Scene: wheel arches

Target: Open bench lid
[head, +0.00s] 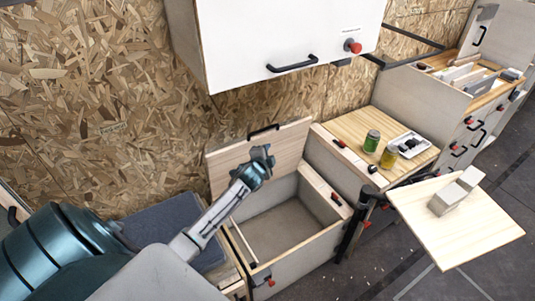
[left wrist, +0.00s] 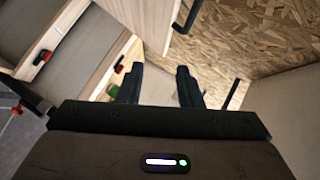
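The bench lid (head: 285,146) is a light wood panel with a black handle (head: 263,131) near its top edge. It stands raised, tilted back towards the chipboard wall. The bench box (head: 281,228) below is uncovered and looks empty inside. My left gripper (head: 263,162) is in front of the lid, above the box. In the left wrist view its two dark fingers (left wrist: 158,88) are spread apart with nothing between them. Whether the gripper touches the lid cannot be told. My right gripper is in neither view.
A white wall cabinet (head: 285,40) hangs above the bench. To the right are a counter (head: 350,128) with a green can (head: 371,141) and a yellowish jar (head: 389,157), and a wooden table leaf (head: 470,230) with grey blocks (head: 449,199). A dark cushion (head: 165,230) lies left of the box.

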